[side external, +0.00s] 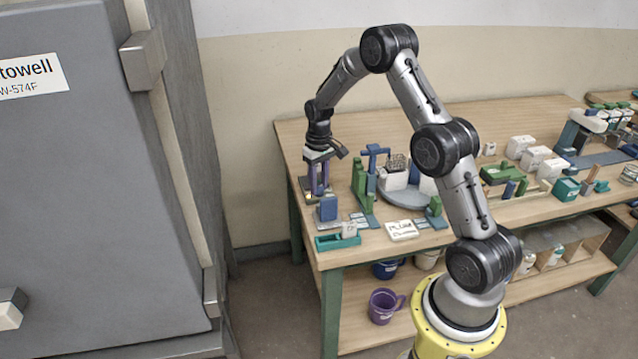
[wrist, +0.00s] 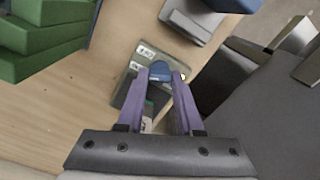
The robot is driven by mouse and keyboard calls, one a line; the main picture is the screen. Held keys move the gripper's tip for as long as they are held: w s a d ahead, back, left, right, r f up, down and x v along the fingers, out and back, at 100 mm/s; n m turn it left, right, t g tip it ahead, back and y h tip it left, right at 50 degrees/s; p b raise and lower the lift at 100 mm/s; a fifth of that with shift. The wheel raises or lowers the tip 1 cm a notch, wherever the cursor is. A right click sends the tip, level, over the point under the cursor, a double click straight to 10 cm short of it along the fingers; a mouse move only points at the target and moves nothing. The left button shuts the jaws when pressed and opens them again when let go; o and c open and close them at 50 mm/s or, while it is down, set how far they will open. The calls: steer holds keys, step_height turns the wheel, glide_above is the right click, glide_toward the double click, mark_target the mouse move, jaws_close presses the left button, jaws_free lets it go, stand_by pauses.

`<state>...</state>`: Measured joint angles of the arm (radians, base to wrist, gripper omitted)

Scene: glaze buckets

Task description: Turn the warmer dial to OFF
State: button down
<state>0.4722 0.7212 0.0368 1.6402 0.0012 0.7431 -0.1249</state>
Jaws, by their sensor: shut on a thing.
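The warmer dial (wrist: 160,72) is a small blue knob on a grey-green panel (wrist: 134,84) with small white labels, seen in the wrist view. The labels are too small to read surely, and I cannot tell which one the dial points to. My gripper (wrist: 166,76) has its purple fingers on either side of the dial and is shut on it. In the side external view my gripper (side external: 318,190) points down at the table's left end. There its fingers hide the dial.
A blue block on a grey base (side external: 327,208) stands close in front of my gripper. A green stand (side external: 363,196) is just to the right. A teal tray (side external: 338,241) lies at the front edge. The table's left edge is near; a large grey cabinet (side external: 100,200) stands beyond it.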

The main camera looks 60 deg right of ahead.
steer(key=shift+m, duration=0.3)
steer(key=m, duration=0.9)
stand_by(0.4)
steer(key=shift+m, duration=0.3)
steer(key=c, duration=0.6)
jaws_free()
steer(key=shift+o, duration=0.2)
steer(key=shift+r, duration=0.1)
step_height(320, 180, up, 14)
